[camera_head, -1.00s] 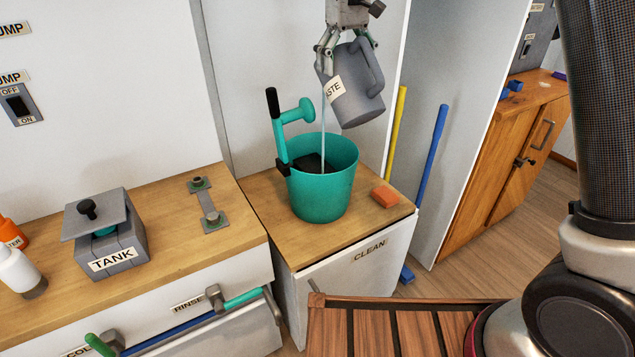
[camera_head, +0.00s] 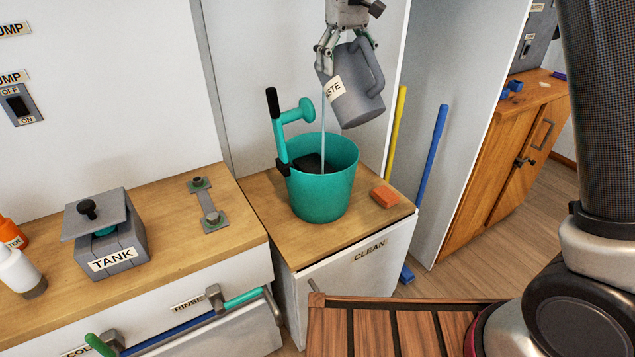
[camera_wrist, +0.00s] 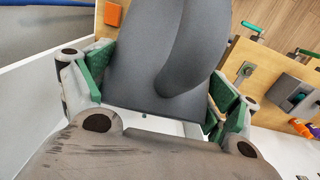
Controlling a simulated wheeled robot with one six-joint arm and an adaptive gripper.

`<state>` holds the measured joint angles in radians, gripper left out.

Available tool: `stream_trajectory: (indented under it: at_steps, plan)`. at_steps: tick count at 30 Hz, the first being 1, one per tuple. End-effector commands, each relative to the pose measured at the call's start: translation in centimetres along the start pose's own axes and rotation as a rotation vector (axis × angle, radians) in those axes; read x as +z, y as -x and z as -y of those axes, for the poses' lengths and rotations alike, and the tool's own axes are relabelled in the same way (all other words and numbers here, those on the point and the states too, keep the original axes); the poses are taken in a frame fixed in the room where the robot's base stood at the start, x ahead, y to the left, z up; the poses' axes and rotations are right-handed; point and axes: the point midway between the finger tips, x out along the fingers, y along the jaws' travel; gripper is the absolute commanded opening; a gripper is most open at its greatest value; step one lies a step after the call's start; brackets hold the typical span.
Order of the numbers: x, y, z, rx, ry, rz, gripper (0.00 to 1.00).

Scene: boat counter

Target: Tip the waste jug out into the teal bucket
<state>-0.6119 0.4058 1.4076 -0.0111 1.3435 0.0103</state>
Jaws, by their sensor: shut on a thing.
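The grey waste jug (camera_head: 357,96) is tilted in the air above the teal bucket (camera_head: 322,193), its label partly hidden by my gripper. My gripper (camera_head: 326,56) is shut on the jug. In the wrist view the jug (camera_wrist: 150,50) fills the space between the green-padded fingers, with its handle toward the camera. The bucket stands on the wooden counter marked CLEAN. The liquid level inside it is hidden.
A teal tool with a black grip (camera_head: 279,130) stands at the bucket's left rim. An orange block (camera_head: 384,196) lies right of the bucket. A grey TANK box (camera_head: 109,238) and bottles are on the left counter. Yellow (camera_head: 396,130) and blue (camera_head: 433,150) poles lean at the right.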

Motion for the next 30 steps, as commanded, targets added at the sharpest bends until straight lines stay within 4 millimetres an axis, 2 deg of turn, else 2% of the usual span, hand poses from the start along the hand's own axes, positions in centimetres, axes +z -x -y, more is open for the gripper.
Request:
stream_trajectory:
  at_steps: [11,22,30]
  plan:
    - [-0.03,0.12,-0.02,0.001,0.000,0.000,0.17]
    - [-0.06,0.54,-0.03,0.000,0.001,0.123,0.17]
    - [0.02,0.64,-0.03,-0.001,0.002,0.139,0.17]
